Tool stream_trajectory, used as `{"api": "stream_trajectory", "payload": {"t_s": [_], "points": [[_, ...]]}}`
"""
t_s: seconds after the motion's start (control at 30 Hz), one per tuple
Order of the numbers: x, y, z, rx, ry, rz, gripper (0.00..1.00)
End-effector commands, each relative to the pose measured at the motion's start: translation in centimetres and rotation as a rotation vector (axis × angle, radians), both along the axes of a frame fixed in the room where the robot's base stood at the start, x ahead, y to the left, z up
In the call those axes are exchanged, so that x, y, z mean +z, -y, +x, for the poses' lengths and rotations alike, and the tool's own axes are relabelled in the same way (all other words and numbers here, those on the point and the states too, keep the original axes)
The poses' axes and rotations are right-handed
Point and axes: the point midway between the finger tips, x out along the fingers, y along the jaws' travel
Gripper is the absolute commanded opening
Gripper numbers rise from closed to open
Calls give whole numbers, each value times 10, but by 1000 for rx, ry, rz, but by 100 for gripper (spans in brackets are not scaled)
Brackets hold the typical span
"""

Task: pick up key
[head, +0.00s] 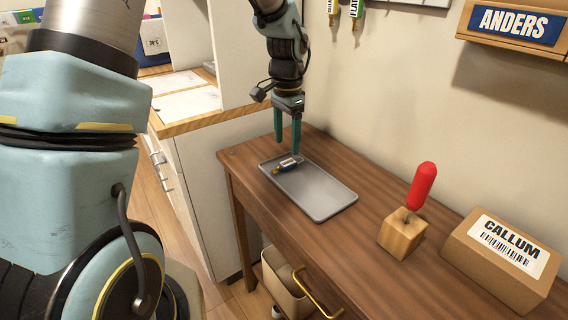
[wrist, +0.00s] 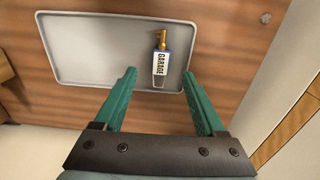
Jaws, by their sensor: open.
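The key (wrist: 161,62) lies on a grey tray (wrist: 85,48); it has a brass end and a blue-and-white tag reading GARAGE. In the head view the key (head: 287,164) lies near the tray's far left end, and the tray (head: 325,195) rests on the wooden table. My gripper (head: 287,148) points down above that end of the tray, with its green fingers apart. In the wrist view my gripper (wrist: 160,78) is open and empty, and the key lies ahead between the lines of its fingers. I cannot tell the exact height above the key.
The wooden table (head: 290,225) also holds a wooden block with a red handle (head: 403,232) and a cardboard box marked CALLUM (head: 505,262). A wall runs behind it. A white cabinet (head: 200,190) stands to the left. A bin (head: 285,285) is below the table's front edge.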

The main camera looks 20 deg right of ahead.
Motion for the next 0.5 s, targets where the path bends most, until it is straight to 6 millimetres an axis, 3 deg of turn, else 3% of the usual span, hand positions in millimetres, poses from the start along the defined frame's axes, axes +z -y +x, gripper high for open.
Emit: {"api": "stream_trajectory", "payload": {"t_s": [0.27, 0.5], "points": [[-23, 0, 1, 0, -3, 3, 72], [-56, 1, 3, 1, -2, 2, 72]]}}
